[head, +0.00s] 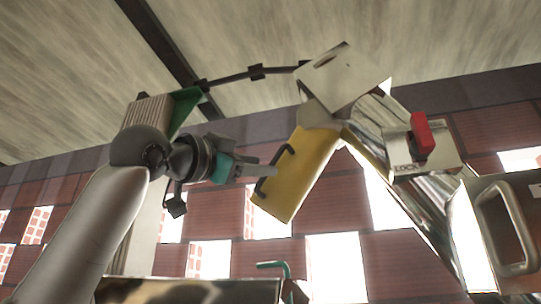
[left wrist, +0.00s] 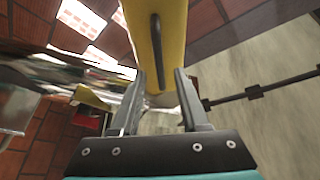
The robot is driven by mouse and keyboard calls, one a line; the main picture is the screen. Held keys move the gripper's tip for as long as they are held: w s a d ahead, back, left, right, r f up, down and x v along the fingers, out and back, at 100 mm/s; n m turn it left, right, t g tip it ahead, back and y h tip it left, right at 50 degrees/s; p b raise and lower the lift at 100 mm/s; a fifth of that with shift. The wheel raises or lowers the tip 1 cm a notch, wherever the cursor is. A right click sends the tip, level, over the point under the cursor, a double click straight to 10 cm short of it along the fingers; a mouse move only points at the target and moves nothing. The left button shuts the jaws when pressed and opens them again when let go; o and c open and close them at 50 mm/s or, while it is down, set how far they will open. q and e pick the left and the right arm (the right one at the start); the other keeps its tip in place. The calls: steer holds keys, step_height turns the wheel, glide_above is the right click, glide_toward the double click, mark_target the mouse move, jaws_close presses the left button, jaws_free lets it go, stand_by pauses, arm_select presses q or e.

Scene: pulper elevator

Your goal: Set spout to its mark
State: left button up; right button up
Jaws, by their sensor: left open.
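The yellow spout (head: 298,172) hangs tilted down and left from a grey joint high in the head view. It carries a black bar handle (head: 274,170) on its left side. My left gripper (head: 262,176) is open, with its fingertips close to that handle. In the left wrist view, the yellow spout (left wrist: 170,25) and its black handle (left wrist: 157,50) lie ahead between the two spread fingers (left wrist: 160,90). I cannot tell whether a finger touches the handle. I cannot make out which feature is the mark. My right gripper is not in view.
A dark rail with clips (head: 256,72) runs from near the white top plate (head: 342,78) toward a green panel (head: 185,108). A red block (head: 422,134) sits on a labelled metal plate right of the spout. A metal box with a handle (head: 510,235) stands lower right.

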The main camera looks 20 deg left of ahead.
mark_target(271, 163)
arm_select(q)
steer(key=p+x, duration=0.1)
steer(key=x, duration=0.3)
steer(key=shift+f, duration=0.1)
steer(key=shift+w, duration=0.2)
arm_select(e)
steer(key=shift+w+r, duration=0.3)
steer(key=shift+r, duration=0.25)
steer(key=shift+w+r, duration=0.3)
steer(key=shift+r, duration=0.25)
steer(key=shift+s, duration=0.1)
arm_select(q)
jaws_close()
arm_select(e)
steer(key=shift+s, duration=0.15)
